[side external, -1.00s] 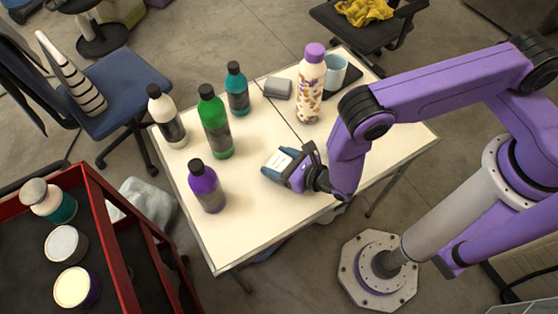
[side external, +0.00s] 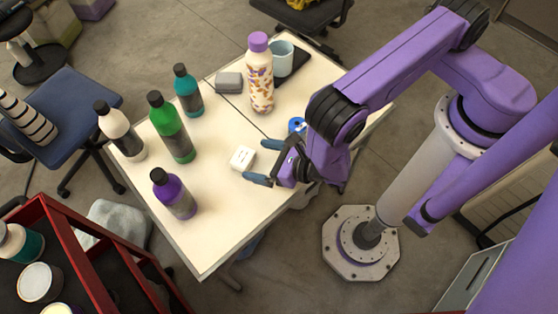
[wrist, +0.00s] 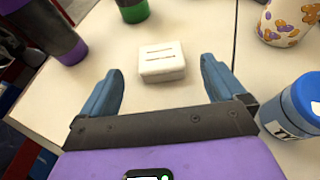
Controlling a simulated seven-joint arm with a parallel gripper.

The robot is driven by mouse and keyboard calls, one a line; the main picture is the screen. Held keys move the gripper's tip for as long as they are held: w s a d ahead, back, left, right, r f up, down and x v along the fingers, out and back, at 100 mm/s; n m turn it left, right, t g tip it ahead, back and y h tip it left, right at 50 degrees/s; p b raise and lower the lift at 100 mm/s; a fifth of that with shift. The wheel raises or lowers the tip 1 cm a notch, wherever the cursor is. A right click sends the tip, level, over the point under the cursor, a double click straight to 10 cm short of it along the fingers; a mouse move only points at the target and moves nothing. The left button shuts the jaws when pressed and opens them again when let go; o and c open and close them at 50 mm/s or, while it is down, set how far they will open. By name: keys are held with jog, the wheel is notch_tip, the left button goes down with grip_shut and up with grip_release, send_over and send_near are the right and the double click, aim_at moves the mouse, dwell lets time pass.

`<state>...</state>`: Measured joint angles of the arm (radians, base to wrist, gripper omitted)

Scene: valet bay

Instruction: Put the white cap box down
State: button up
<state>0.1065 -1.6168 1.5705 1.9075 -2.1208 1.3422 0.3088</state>
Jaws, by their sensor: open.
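The white cap box (side external: 243,158) sits flat on the table (side external: 214,235), near its middle. It has dark marks on its top. It also shows in the wrist view (wrist: 162,62), just beyond and between my fingertips. My gripper (side external: 260,162) is open with blue fingers spread apart. In the wrist view my gripper (wrist: 160,75) holds nothing, and both fingers stand clear of the box on each side.
Purple (side external: 174,193), white (side external: 119,131), green (side external: 171,127) and teal (side external: 188,90) bottles stand to the left. A patterned bottle (side external: 260,78), light blue cup (side external: 283,58) and grey block (side external: 229,82) stand behind. A blue-lidded container (wrist: 292,107) stands close right of my gripper.

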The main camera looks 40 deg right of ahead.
jog(key=v, duration=0.5)
jog(key=shift+s+d+r, duration=0.15)
jog(key=shift+s+r, duration=0.05)
jog(key=shift+s, duration=0.05)
jog(key=shift+w+r+h, duration=0.1)
jog(key=shift+r+h, duration=0.2)
jog(key=shift+r, duration=0.05)
jog(key=w+d+r+m+g+h, duration=0.1)
jog(key=w+d+r+m+h, duration=0.1)
jog(key=d+r+m+h, duration=0.5)
jog(key=w+d+r+m+g+h, duration=0.1)
jog(key=d+r+m+h, duration=0.35)
jog(key=r+m, duration=0.5)
jog(key=s+d+r+m+g+y, duration=0.7)
jog(key=s+d+r+m+g, duration=0.2)
jog(key=s+r+m+g, duration=0.1)
jog(key=shift+s+d+r+m, duration=0.2)
jog(key=shift+s+r+m, duration=0.75)
jog(key=shift+s, duration=0.9)
jog(key=shift+r, duration=0.2)
